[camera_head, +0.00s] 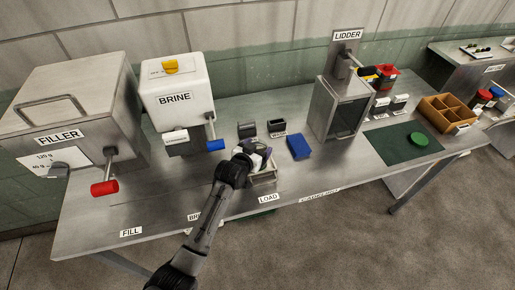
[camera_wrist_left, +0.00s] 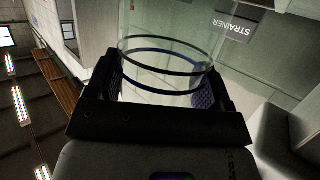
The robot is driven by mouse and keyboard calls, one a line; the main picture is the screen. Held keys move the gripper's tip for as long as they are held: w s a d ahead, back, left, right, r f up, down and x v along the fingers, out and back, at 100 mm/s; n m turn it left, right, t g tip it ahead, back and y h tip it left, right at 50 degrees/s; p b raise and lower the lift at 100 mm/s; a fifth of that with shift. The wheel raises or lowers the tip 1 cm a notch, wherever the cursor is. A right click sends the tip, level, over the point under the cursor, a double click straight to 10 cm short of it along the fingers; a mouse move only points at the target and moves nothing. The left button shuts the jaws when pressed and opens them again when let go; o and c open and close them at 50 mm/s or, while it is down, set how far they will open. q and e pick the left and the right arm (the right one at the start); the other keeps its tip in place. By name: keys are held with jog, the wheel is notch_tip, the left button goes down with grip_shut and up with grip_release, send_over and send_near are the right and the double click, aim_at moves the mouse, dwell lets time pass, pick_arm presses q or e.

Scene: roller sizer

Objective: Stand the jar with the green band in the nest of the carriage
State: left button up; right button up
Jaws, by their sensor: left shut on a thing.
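My left gripper (camera_head: 256,152) is shut on a clear glass jar, seen best in the left wrist view (camera_wrist_left: 165,60). Its round rim faces the camera, with a dark blue-looking ring around it; I cannot make out a green band. In the head view the gripper and jar are above a small pale frame (camera_head: 264,180) behind the LOAD label, which looks like the carriage. The gripper hides most of the jar and the nest, so I cannot tell whether the jar touches the frame. My right gripper is not in view.
The FILLER (camera_head: 70,105) with a red handle and the BRINE unit (camera_head: 178,95) with a blue handle stand left. A blue block (camera_head: 299,146) and the LIDDER (camera_head: 340,105) are to the right. Farther right are a green mat (camera_head: 385,143) and wooden crate (camera_head: 447,112). The front-left bench is clear.

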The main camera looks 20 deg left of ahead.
pick_arm(q)
jog(key=o, duration=1.2)
jog(key=shift+r, duration=0.15)
jog(key=shift+s+a+r, duration=0.1)
jog(key=shift+s, duration=0.25)
jog(key=p+v, duration=0.1)
jog(key=v, duration=1)
jog(key=shift+s+p, duration=0.1)
jog(key=shift+p, duration=0.2)
